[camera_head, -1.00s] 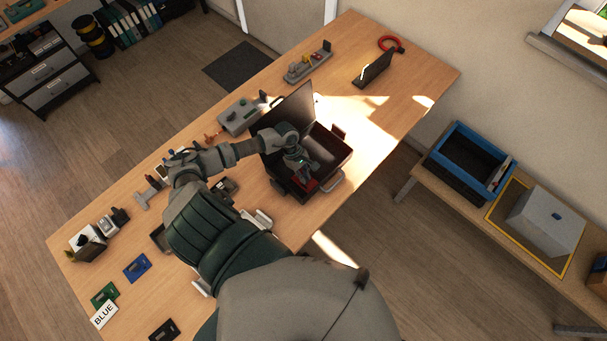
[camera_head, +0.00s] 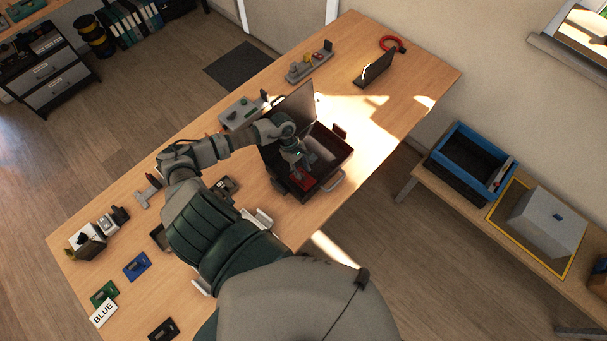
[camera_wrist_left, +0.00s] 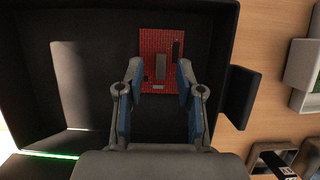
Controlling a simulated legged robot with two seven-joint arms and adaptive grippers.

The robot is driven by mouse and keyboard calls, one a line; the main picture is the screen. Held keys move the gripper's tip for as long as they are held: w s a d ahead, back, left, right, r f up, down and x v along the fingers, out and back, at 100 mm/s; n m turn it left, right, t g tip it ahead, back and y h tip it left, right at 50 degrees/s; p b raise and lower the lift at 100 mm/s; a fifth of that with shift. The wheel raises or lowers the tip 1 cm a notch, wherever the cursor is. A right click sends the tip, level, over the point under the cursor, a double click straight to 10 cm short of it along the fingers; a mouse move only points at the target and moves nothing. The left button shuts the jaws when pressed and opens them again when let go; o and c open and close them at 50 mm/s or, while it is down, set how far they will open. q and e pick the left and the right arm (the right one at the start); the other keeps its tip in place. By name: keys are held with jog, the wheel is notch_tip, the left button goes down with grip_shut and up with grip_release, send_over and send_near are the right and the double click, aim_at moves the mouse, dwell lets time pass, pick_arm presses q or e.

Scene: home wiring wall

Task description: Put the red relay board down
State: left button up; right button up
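The red relay board (camera_head: 303,177) lies in the open black case (camera_head: 338,166) on the workbench. In the left wrist view the red board (camera_wrist_left: 150,42) appears flat on the dark case floor, near the case wall. My left gripper (camera_head: 297,164) is inside the case, over the board. In the left wrist view the left gripper (camera_wrist_left: 160,78) has its fingers spread, apart from the grey block (camera_wrist_left: 160,67) in the middle of the board. It holds nothing. My right gripper is in neither view.
The case lid (camera_head: 295,104) stands raised behind my left gripper. A grey block with parts (camera_head: 309,66) and a black upright panel (camera_head: 374,70) stand farther back on the bench.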

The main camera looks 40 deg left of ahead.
pick_arm(q)
jog(key=b+v, duration=0.1)
jog(key=v, duration=0.7)
jog(key=shift+a+r, duration=0.2)
jog(key=shift+a, duration=0.25)
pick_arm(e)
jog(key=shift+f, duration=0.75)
